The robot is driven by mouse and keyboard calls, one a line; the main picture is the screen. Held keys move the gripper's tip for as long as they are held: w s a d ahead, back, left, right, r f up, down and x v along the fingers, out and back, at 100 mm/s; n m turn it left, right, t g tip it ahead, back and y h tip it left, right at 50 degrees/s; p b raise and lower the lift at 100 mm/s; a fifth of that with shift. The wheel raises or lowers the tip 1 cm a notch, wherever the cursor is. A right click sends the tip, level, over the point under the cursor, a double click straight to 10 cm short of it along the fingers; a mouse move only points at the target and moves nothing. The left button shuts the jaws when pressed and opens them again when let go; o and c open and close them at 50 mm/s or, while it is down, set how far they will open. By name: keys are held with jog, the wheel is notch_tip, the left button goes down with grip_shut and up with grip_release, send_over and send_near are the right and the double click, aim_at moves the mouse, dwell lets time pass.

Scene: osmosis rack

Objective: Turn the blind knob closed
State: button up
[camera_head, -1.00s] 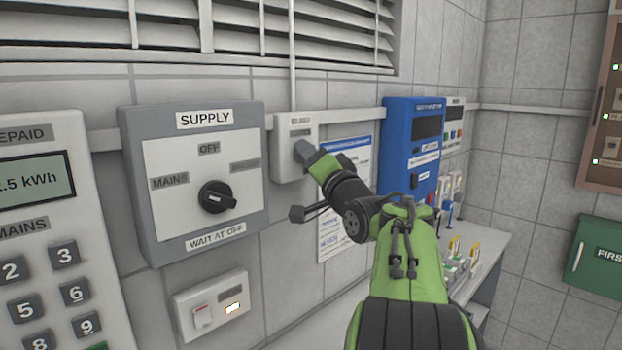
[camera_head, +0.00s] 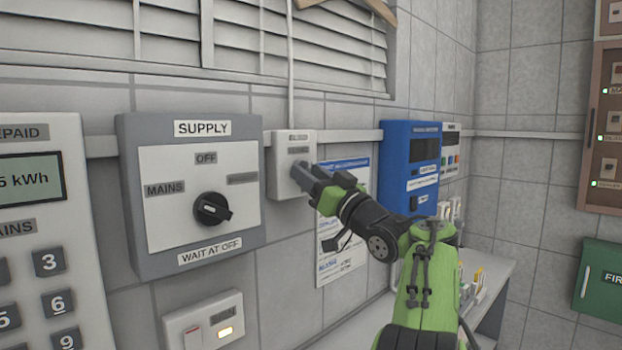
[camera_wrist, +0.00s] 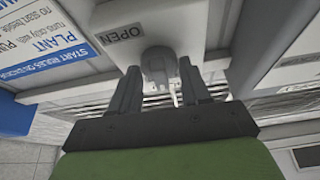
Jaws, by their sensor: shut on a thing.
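The blind knob (camera_wrist: 158,62) is a small grey knob on a white control box (camera_head: 284,180). In the wrist view it sits between the two dark fingers of my gripper (camera_wrist: 159,84), close to their tips. An "OPEN" label (camera_wrist: 122,32) shows upside down beside it. In the head view my gripper (camera_head: 303,178) reaches the front of the box from the right and hides most of the knob. Small labels are above the knob, too blurred to read surely. The window blind (camera_head: 310,48) hangs above, its slats tilted with narrow dark gaps.
A grey supply switch box (camera_head: 250,238) with a black knob is left of the control box. A keypad meter (camera_head: 85,150) stands farther left. A poster (camera_head: 355,180) and a blue unit (camera_head: 398,150) are on the wall close to my arm at right.

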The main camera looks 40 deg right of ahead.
jog(key=shift+n+y, duration=0.4)
jog(key=shift+n, duration=0.1)
jog(key=o, duration=1.1)
jog(key=shift+c, duration=0.2)
jog(key=b+v, duration=0.2)
jog(key=v, duration=1.3)
jog(key=shift+s+b, duration=0.3)
jog(key=shift+s, duration=0.05)
jog(key=shift+f, duration=0.1)
